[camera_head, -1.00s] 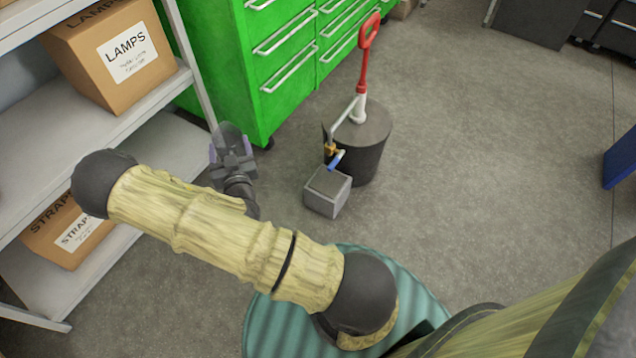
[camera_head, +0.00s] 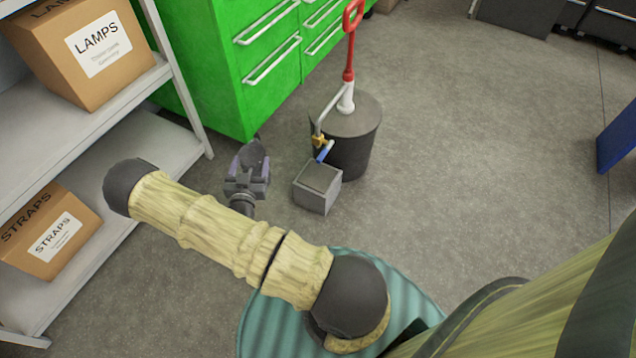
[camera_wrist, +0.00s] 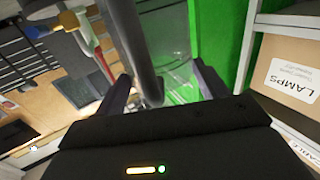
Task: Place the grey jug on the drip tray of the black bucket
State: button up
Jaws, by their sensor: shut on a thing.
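My gripper (camera_head: 250,168) is shut on the grey jug (camera_head: 253,152), left of the drip tray and in front of the green cabinet. The jug shows small and dark between the fingers; its tilt is hard to tell. In the wrist view, the jug's dark handle (camera_wrist: 138,48) runs between my gripper's fingers (camera_wrist: 160,88), with see-through grey beyond it. The black bucket (camera_head: 350,150) stands on the floor, right of my gripper. Its drip tray (camera_head: 320,178) is the top of a grey block before it, under a blue-ended tap (camera_head: 325,151). The tray top looks empty.
A red-handled pump (camera_head: 350,55) rises from the bucket lid. A green drawer cabinet (camera_head: 240,80) stands behind my gripper. A grey shelf (camera_head: 150,135) with cardboard boxes is at left. Open floor lies to the right.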

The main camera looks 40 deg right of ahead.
jog(key=s+d+f+m+g+h+b, duration=0.2)
jog(key=s+d+f+g, duration=0.1)
jog(key=f, duration=0.4)
jog(key=s+d+f+m+g+h+b, duration=0.2)
jog(key=s+d+f+m+g, duration=0.1)
jog(key=f, duration=0.5)
jog(key=shift+s+d+f+g+h+b, duration=0.15)
jog(key=shift+s+f+g+h+b, duration=0.15)
jog(key=shift+s+b, duration=0.1)
jog(key=b+x, duration=0.4)
jog(key=x, duration=0.9)
jog(key=shift+w+d, duration=0.2)
jog(key=shift+d, duration=0.05)
